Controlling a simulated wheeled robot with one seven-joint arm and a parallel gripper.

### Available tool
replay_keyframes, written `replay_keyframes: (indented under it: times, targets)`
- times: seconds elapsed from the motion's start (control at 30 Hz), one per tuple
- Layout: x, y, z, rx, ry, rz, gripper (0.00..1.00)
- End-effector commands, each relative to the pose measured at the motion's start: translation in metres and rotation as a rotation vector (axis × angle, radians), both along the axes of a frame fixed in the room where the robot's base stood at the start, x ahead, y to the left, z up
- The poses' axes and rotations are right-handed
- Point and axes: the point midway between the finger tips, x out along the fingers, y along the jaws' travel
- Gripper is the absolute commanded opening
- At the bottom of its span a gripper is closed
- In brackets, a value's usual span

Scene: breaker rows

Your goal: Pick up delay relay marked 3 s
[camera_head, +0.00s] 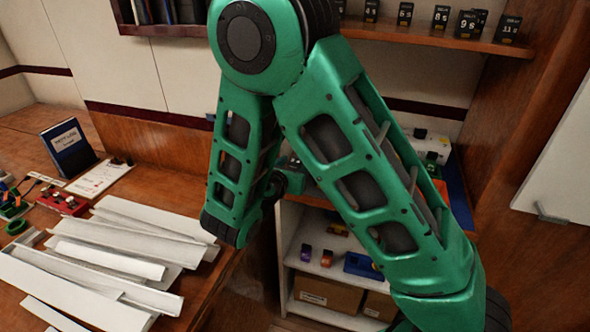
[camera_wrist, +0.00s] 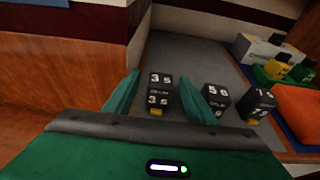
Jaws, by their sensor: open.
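The delay relay marked 3 s (camera_wrist: 159,91) is a small black block with white lettering and a yellow part low on its front. In the wrist view it stands upright on a grey surface (camera_wrist: 185,52). My gripper (camera_wrist: 157,92) is open, with one green finger on each side of this relay. I cannot tell whether either finger touches it. In the head view my arm hides the relay and my fingers.
A relay marked 5 s (camera_wrist: 215,97) stands just right of the right finger, and another black relay (camera_wrist: 257,106) stands farther right. An orange block (camera_wrist: 297,107) and boxes lie beyond. A wooden panel is at left. More relays stand on the upper shelf (camera_head: 440,38).

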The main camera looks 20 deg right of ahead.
Motion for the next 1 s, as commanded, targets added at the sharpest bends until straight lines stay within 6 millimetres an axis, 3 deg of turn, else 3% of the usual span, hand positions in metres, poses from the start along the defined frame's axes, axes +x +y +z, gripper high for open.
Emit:
replay_keyframes:
  times: [0.33,0.67,0.8,0.87,1.0]
  targets:
    - [0.033,-0.025,-0.012,0.000,0.000,-0.002,0.50]
    - [0.038,-0.028,-0.013,0.000,-0.001,0.000,0.50]
    - [0.038,-0.028,-0.013,0.000,-0.001,0.000,0.17]
    - [0.038,-0.028,-0.013,0.000,-0.001,0.000,0.04]
    - [0.038,-0.028,-0.013,0.000,-0.001,0.000,0.04]
